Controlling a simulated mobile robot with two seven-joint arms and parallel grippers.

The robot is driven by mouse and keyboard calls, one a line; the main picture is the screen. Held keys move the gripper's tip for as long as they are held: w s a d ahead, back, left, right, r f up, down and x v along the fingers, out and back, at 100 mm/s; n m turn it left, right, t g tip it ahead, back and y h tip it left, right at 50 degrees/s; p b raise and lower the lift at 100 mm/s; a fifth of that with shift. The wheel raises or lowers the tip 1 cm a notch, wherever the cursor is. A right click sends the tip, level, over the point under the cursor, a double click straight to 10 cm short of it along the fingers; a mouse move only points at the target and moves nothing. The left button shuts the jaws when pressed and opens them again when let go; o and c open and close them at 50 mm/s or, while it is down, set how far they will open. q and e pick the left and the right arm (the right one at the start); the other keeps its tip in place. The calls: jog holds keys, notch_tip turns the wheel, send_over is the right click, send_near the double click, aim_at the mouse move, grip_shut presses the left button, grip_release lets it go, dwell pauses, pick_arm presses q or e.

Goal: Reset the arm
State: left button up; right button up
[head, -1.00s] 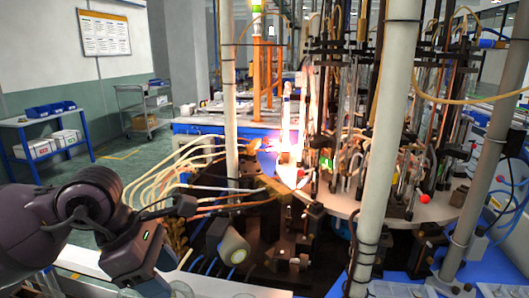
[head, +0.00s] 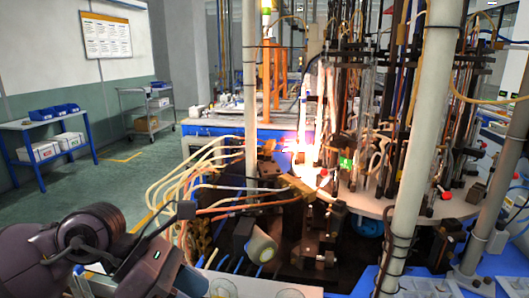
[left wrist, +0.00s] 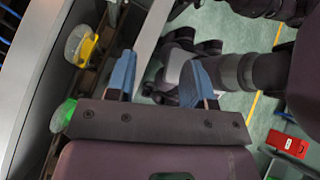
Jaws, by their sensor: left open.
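My left arm (head: 70,250) comes in from the lower left in the head view, in front of the flame sealing machine. Its gripper jaws are not clearly visible there. In the left wrist view the left gripper (left wrist: 161,77) has its two blue fingers spread apart with nothing held between them. Dark arm links and the green floor lie beyond the fingers. My right gripper is in neither view.
A bright flame (head: 309,145) burns at the machine's round table (head: 400,207). Pale hoses (head: 180,180) and a grey post (head: 420,110) stand close by. A blue table (head: 45,125) is at the left. Open floor (head: 120,185) lies between. A red box (left wrist: 288,143) is on the floor.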

pick_arm(q)
notch_tip(320, 180, up, 6)
jog(key=d+r+n+t+h, duration=0.1)
jog(key=d+n+t+h, duration=0.1)
jog(key=n+t+h, duration=0.75)
jog(key=w+a+f+n+t+y, duration=0.3)
jog(key=a+n+t, duration=0.45)
jog(key=n, duration=0.95)
jog(key=s+a+f+n+y, duration=0.1)
jog(key=a+f+n+y, duration=0.4)
jog(key=f+n+y, duration=0.3)
jog(key=a+f+n+y, duration=0.5)
jog(key=n+y, duration=0.4)
jog(key=s+a+f+n+g, duration=0.2)
jog(key=s+f+n+g, duration=0.6)
jog(key=s+f+g, duration=0.9)
jog(key=w+f+t, duration=0.3)
jog(key=f+t, duration=0.6)
jog(key=t, duration=0.2)
jog(key=shift+w+d+f+m+t, duration=0.2)
jog(key=shift+w+f+m+t, duration=0.1)
jog(key=shift+w+f+m, duration=0.1)
